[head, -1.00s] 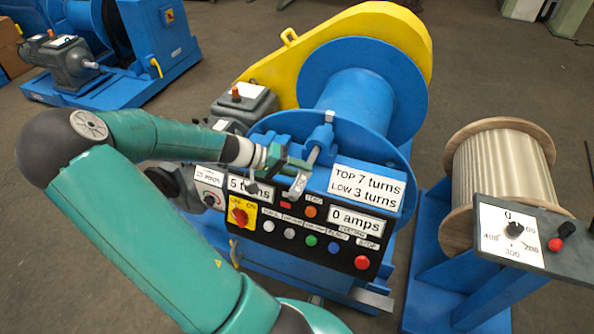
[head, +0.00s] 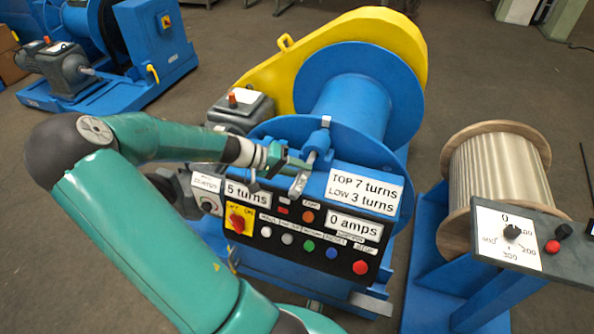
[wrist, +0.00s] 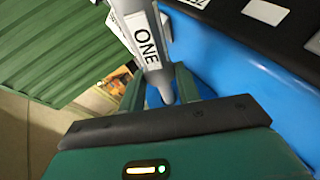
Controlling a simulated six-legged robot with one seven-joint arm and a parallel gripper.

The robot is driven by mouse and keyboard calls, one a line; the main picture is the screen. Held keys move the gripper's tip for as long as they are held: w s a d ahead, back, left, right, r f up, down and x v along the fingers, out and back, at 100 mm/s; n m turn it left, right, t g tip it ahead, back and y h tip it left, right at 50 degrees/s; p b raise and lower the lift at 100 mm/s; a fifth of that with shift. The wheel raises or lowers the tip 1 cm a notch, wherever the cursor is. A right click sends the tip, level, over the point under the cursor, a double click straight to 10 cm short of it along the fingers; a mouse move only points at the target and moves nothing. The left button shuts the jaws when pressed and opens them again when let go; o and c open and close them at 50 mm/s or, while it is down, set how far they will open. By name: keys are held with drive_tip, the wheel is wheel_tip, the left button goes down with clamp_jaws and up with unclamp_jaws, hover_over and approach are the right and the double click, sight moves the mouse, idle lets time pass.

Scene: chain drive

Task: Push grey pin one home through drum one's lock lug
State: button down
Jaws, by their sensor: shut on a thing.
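Grey pin one (head: 299,184) is in the head view, at the near side of the blue drum flange. Its far end points up toward the blue lock lug (head: 320,139) on drum one (head: 352,104); I cannot tell how deep it sits in the lug. My gripper (head: 287,167) comes in from the left and is shut on the pin. In the wrist view the pin (wrist: 148,45), labelled ONE, stands between my fingers (wrist: 159,88), its rounded near end toward the palm. The lug is not clear in the wrist view.
A control panel (head: 262,262) with buttons and signs lies just below my gripper. A yellow guard (head: 395,45) stands behind the drum. A wooden reel (head: 497,170) with a dial box (head: 560,248) stands at right.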

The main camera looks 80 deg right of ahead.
sight(309, 156)
drive_tip(key=shift+s+d, duration=0.2)
drive_tip(key=shift+d, duration=1.4)
drive_tip(key=shift+s+d, duration=0.15)
drive_tip(key=shift+d, duration=1.45)
drive_tip(key=c, duration=0.9)
unclamp_jaws()
drive_tip(key=shift+w, duration=0.15)
drive_tip(key=shift+w+r, duration=0.1)
drive_tip(key=shift+w, duration=0.15)
drive_tip(key=v, duration=1.3)
drive_tip(key=shift+a+r, duration=0.1)
drive_tip(key=shift+r, duration=0.05)
drive_tip(key=shift+s, duration=0.1)
